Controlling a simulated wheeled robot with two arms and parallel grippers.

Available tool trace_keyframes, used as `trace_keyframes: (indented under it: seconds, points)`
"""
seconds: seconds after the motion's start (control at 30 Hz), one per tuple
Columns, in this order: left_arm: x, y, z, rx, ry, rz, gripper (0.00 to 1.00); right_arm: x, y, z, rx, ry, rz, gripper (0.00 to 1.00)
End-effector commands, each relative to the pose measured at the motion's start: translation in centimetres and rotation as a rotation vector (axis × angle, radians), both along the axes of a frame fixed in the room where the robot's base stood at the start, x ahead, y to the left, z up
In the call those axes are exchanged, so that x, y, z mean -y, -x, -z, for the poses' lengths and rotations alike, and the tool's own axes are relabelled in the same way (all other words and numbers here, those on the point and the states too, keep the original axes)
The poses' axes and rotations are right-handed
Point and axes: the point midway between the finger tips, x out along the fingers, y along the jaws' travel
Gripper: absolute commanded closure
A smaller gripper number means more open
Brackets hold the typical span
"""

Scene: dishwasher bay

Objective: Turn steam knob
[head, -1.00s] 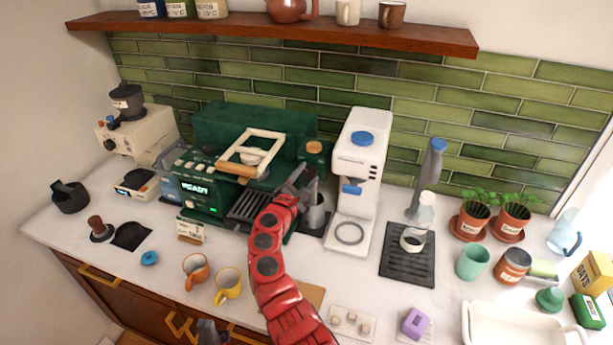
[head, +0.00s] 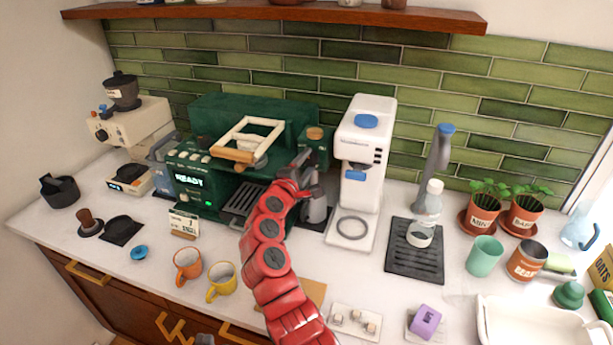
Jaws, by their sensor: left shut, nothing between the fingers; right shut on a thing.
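The dark green espresso machine (head: 250,118) stands against the tiled wall with a lit READY display. My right gripper (head: 304,172) is at the right front of the machine, shut on the steam knob. The fingers hide most of the knob, so its turn angle cannot be read. A grey metal pitcher (head: 318,208) stands just below and to the right of the gripper. My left gripper (head: 205,340) shows only as a dark tip at the bottom edge, shut and empty, away from the machine.
A white grinder (head: 362,150) stands close right of the pitcher. An orange mug (head: 187,267) and a yellow mug (head: 221,283) are on the counter left of my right arm. A black drip mat (head: 414,263) with a bottle (head: 430,200) lies farther right.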

Motion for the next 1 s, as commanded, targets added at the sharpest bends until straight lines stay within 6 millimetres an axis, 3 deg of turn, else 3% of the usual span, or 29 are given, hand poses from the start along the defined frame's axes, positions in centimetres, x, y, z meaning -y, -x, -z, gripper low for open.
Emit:
trace_keyframes:
  seconds: [0.03,0.6,1.0]
  points:
    - [0.0,0.0,1.7,0.0,0.0,0.0,1.0,0.2,0.0,0.8,0.017,-0.045,0.002,1.0]
    - [0.0,0.0,11.1,0.0,0.0,0.0,1.0,0.2,0.0,0.8,0.184,-0.56,0.001,1.0]
    - [0.0,0.0,15.7,0.0,0.0,0.0,1.0,0.3,0.1,0.4,0.277,-0.845,0.0,1.0]
